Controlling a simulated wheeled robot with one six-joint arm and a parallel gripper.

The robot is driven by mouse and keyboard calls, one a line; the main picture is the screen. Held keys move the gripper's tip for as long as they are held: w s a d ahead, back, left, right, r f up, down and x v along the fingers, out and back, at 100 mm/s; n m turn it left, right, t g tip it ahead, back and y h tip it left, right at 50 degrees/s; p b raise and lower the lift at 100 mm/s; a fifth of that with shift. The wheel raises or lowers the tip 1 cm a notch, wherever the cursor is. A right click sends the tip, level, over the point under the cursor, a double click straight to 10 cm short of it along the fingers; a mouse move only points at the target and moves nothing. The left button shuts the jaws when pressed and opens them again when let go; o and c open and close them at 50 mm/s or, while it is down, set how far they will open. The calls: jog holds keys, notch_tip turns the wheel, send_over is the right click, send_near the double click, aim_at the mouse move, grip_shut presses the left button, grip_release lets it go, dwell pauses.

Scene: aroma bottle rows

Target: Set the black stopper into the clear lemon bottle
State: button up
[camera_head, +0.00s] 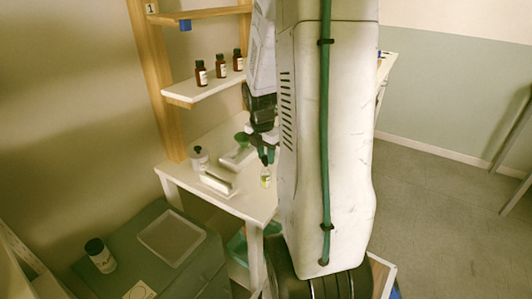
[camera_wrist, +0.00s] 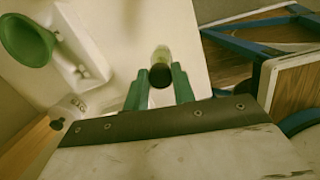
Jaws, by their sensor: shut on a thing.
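The clear lemon bottle (camera_head: 266,180), with yellow-green contents, stands on the white table near its front edge. In the wrist view its clear body (camera_wrist: 162,53) shows just beyond the fingertips. My gripper (camera_head: 266,158) is directly above the bottle in the head view. In the wrist view its green fingers (camera_wrist: 160,84) are closed on the black stopper (camera_wrist: 160,75), which sits between the tips. The stopper overlaps the near end of the bottle in that view. I cannot tell whether it touches or enters the neck. The stopper is not clear in the head view.
A green funnel (camera_head: 243,139) sits on a white stand behind the bottle. A white bottle with a dark cap (camera_head: 199,158) and a white rack (camera_head: 216,182) stand to the left. Brown bottles (camera_head: 221,66) line a shelf above. The white table (camera_head: 257,207) ends close to the bottle.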

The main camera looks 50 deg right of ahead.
aim_at(264, 158)
jog(key=shift+f, duration=0.95)
jog(key=o, duration=1)
jog(key=shift+o, duration=0.2)
jog(key=r, duration=0.5)
jog(key=a+r, duration=0.1)
jog(key=r, duration=0.1)
jog(key=shift+r, duration=0.35)
